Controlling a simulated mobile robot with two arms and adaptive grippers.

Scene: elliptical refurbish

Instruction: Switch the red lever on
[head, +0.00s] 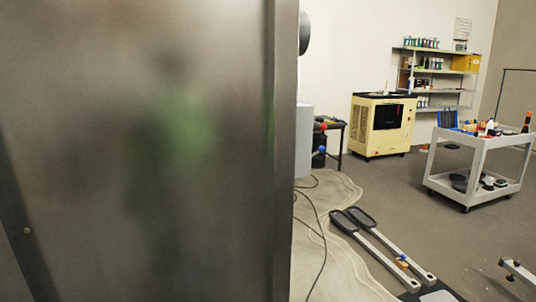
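A small red ball-shaped knob (323,126) sticks out beside a grey wall box (303,140), just past the edge of a large metal panel. It may be the end of the red lever, but it is too small to tell its position. A blue knob (321,150) sits below it. The left part of the box is hidden behind the panel. Neither of my grippers is in view.
The large brushed-metal panel (140,150) fills the left half, very close. Long grey elliptical parts (375,240) and cables (322,225) lie on the floor. A white cart (470,190), a cream machine (366,138) and shelves (430,72) stand further back. Open floor lies between.

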